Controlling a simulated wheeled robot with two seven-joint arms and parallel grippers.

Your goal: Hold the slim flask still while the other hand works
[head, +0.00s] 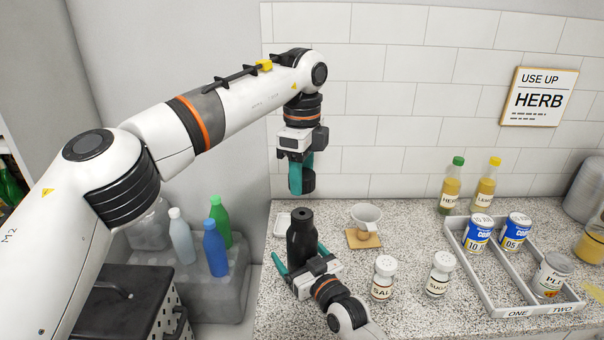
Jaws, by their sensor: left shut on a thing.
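The slim flask (301,245) is black and stands upright on the speckled counter, left of centre. My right gripper (299,252) comes in from the lower right, low on the flask, with one teal finger on each side. I cannot tell whether these fingers press on it or leave a gap. My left gripper (301,178) points down above the flask, clear of its top. It is shut on a short dark piece (309,182), which looks like a cap; its teal fingers partly hide it.
A cup (365,216) stands by a wooden coaster (364,240), right of the flask. Salt (383,279) and sugar (439,274) jars stand in front. A divided tray (478,291) holds cans at right; two bottles (450,187) stand behind. A small white dish (283,224) is left.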

